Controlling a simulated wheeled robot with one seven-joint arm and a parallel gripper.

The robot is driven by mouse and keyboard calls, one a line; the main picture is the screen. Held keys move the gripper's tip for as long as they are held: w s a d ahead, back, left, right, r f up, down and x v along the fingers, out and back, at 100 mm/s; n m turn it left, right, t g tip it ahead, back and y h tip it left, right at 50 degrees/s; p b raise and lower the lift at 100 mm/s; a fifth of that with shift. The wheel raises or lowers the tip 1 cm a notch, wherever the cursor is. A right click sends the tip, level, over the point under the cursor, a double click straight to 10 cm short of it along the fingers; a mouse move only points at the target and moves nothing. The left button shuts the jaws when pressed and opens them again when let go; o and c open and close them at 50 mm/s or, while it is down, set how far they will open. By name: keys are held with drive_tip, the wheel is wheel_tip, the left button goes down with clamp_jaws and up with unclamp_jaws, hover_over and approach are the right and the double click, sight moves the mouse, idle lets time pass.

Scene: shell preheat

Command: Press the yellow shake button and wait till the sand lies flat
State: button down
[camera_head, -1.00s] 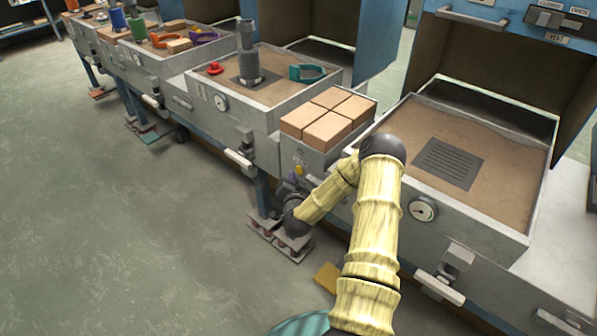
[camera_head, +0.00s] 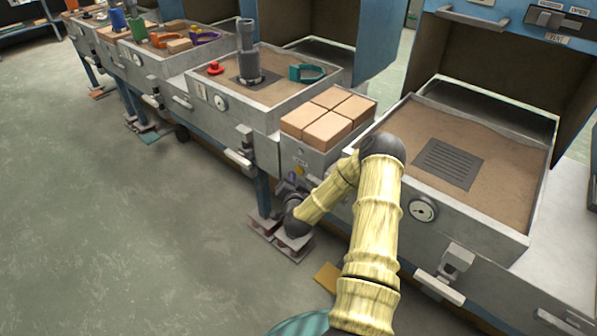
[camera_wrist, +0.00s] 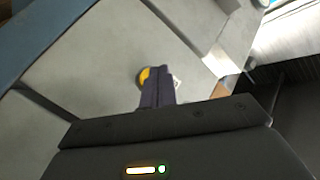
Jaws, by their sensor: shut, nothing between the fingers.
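The yellow shake button (camera_wrist: 143,76) shows in the wrist view on a grey panel, partly hidden by my gripper's dark fingers (camera_wrist: 156,88). The fingers are shut and empty, with their tips beside or over the button; I cannot tell whether they touch it. In the head view the button (camera_head: 300,169) is a tiny yellow spot on the panel below the blocks, just above my gripper (camera_head: 292,178). The sand (camera_head: 407,171) fills the open box on the right, around a dark grille (camera_head: 448,163). Its surface looks mostly even, with slight unevenness along the back edge.
Several tan blocks (camera_head: 328,118) lie in a tray above the button panel. A second sand box (camera_head: 225,85) holds a grey pipe piece (camera_head: 248,55), a red knob and a teal clamp. A round gauge (camera_head: 423,209) and a handle are on the right box's front. The floor at left is clear.

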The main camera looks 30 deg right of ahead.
drive_tip(key=shift+d, duration=0.1)
drive_tip(key=shift+w+d, duration=0.15)
drive_tip(key=shift+d, duration=0.15)
drive_tip(key=shift+w+d, duration=0.1)
drive_tip(key=shift+d, duration=0.25)
idle(0.8)
drive_tip(key=shift+w+d+r, duration=0.1)
drive_tip(key=shift+d+r, duration=0.2)
drive_tip(key=shift+d, duration=0.2)
idle(0.5)
drive_tip(key=shift+s+a+p, duration=0.3)
drive_tip(key=shift+s+a, duration=0.05)
drive_tip(key=shift+a, duration=0.35)
drive_tip(key=shift+a+f, duration=0.1)
drive_tip(key=shift+a, duration=0.15)
